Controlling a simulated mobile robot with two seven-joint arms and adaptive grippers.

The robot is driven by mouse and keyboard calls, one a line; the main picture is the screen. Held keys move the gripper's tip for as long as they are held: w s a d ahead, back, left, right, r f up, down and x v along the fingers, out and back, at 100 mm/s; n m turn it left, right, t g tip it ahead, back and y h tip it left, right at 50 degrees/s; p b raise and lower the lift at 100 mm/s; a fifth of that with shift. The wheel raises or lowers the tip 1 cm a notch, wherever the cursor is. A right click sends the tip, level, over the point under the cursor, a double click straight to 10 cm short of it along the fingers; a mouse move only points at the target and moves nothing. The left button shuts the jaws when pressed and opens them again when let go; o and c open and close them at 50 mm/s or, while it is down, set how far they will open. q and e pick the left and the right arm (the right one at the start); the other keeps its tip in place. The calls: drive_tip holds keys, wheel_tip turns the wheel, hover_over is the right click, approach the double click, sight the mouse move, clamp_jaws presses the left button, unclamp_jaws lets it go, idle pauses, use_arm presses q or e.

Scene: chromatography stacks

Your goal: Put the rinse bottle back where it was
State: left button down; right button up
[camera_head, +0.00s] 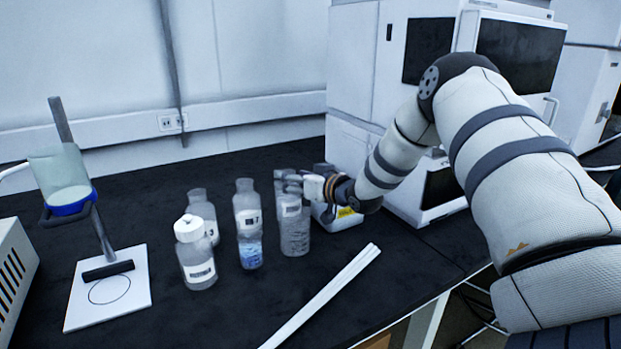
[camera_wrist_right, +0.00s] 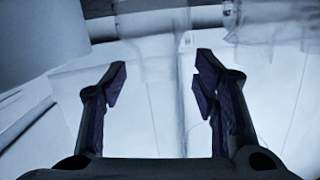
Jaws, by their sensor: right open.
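Several clear bottles stand on the dark bench in the head view. A white-capped bottle (camera_head: 197,262) is at the front left. An uncapped bottle (camera_head: 202,207) stands behind it. A bottle labelled 7 (camera_head: 249,232) with blue contents is in the middle, and a greyish bottle (camera_head: 294,232) is at the right. I cannot tell which is the rinse bottle. My right gripper (camera_head: 305,182) is beside the top of the greyish bottle, its fingers partly hidden. In the wrist view my right gripper (camera_wrist_right: 163,72) is open, with pale, blurred shapes beyond it. My left gripper is not in view.
A stand with a clear funnel (camera_head: 60,172) and a white base plate (camera_head: 108,292) is at the left. White strips (camera_head: 322,297) lie at the front. A white instrument stack (camera_head: 365,60) rises behind my right arm. The bench between base plate and strips is clear.

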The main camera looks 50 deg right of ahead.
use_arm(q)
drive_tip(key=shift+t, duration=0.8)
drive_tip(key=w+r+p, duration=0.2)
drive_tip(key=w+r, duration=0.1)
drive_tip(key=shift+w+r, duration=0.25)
use_arm(e)
drive_tip(key=d+v, duration=0.1)
drive_tip(key=v, duration=0.8)
drive_tip(key=shift+a, duration=0.4)
